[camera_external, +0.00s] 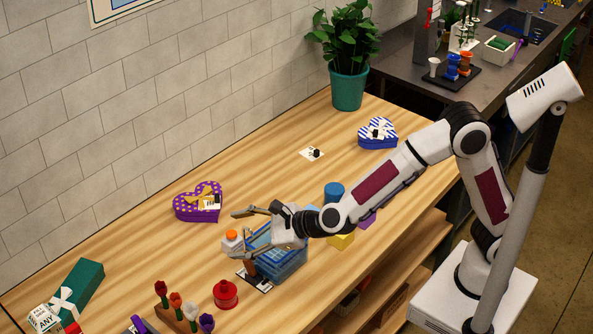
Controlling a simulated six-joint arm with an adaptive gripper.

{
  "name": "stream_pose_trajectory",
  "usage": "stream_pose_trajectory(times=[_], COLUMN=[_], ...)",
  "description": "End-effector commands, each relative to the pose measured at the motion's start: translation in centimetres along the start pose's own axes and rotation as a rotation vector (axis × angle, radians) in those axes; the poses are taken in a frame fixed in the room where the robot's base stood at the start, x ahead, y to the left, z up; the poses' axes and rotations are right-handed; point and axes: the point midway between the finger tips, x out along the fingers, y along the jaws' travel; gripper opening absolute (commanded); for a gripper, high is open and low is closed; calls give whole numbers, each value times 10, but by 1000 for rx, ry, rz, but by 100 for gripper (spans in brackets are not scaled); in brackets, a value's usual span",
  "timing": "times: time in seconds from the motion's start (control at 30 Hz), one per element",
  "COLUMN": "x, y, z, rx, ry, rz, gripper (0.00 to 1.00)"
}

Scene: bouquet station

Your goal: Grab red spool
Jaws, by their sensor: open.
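A red, spool-like round piece (225,294) stands on the wooden table near its front edge, in the lower middle of the view. It looks like the red spool, but it is small in the picture. My gripper (240,233) is open, with its fingers pointing left. It is above and behind the red piece, apart from it, and appears empty.
A blue basket (287,265) is under my gripper. Artificial flowers in a wooden holder (176,316) stand left of the red piece. A purple heart box (185,212) lies behind, and a yellow block (341,241) is to the right. The table's middle left is clear.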

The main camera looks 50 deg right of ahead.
Motion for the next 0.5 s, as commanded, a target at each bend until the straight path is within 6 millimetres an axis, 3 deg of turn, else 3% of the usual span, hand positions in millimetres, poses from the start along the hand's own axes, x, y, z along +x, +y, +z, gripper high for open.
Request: stream_pose_trajectory(times=[0.2,0.5], x=[19,28], y=[48,110], z=[-12,-42], rx=[216,488], ry=[22,34], rz=[-69,-195], gripper=[64,64])
